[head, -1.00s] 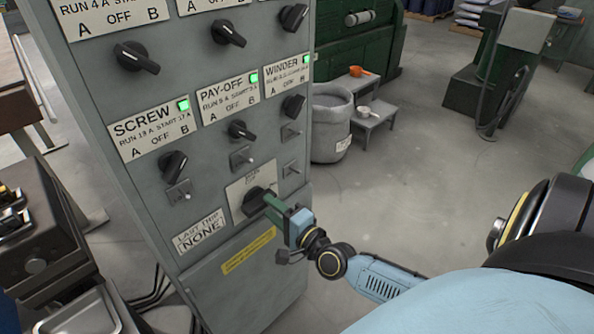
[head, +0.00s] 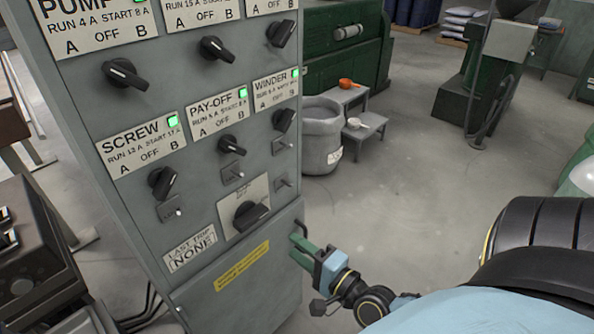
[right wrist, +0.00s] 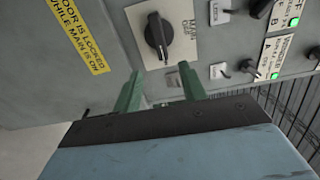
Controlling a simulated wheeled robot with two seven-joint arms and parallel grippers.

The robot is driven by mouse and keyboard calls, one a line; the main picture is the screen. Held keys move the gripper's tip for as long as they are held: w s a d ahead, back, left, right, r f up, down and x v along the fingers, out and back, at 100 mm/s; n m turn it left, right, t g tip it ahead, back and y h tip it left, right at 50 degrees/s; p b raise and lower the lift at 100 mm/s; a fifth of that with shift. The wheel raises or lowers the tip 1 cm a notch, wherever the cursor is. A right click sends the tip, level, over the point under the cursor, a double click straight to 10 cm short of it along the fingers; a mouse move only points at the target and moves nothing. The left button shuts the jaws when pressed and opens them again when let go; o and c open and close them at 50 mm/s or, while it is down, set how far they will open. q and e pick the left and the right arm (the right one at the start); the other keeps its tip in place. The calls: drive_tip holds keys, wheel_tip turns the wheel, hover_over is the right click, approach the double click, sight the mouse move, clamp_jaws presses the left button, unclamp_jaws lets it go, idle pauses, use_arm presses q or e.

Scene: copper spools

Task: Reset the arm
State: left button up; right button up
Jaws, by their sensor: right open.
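My right gripper (head: 303,250) is open and empty in the head view, just right of the grey control cabinet's lower front edge. In the right wrist view its two green fingers (right wrist: 162,88) are apart with nothing between them. The large black main knob (head: 250,214) sits on its pale plate to the left of the gripper, clear of the fingers. The knob also shows in the right wrist view (right wrist: 158,36), beyond the fingertips. My left gripper is not in view.
The grey cabinet (head: 195,90) carries several black knobs and lit green lamps above the main knob. A yellow label (head: 241,267) is below it. A grey barrel (head: 322,137) and a small step stand (head: 364,130) are behind. The floor (head: 420,200) to the right is clear.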

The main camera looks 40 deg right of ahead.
drive_tip(key=s+f+n+g, duration=0.3)
drive_tip(key=s+f+n, duration=0.1)
drive_tip(key=f, duration=0.6)
drive_tip(key=s+f+n+g, duration=0.3)
drive_tip(key=f, duration=0.7)
drive_tip(key=s+f+n+g, duration=0.3)
drive_tip(key=s+f+n, duration=0.1)
drive_tip(key=f, duration=0.6)
drive_tip(key=s+a+f+n+g, duration=0.3)
drive_tip(key=s+f, duration=0.3)
drive_tip(key=s, duration=0.4)
drive_tip(key=s+a+f+n+g+h, duration=0.1)
drive_tip(key=s+a+f+n+g, duration=0.2)
drive_tip(key=s, duration=0.7)
wheel_tip(320, 180, down, 4)
drive_tip(key=n+g, duration=0.2)
drive_tip(key=shift+s+a+r+n, duration=0.15)
drive_tip(key=shift+r+n, duration=0.05)
drive_tip(key=shift+n, duration=0.1)
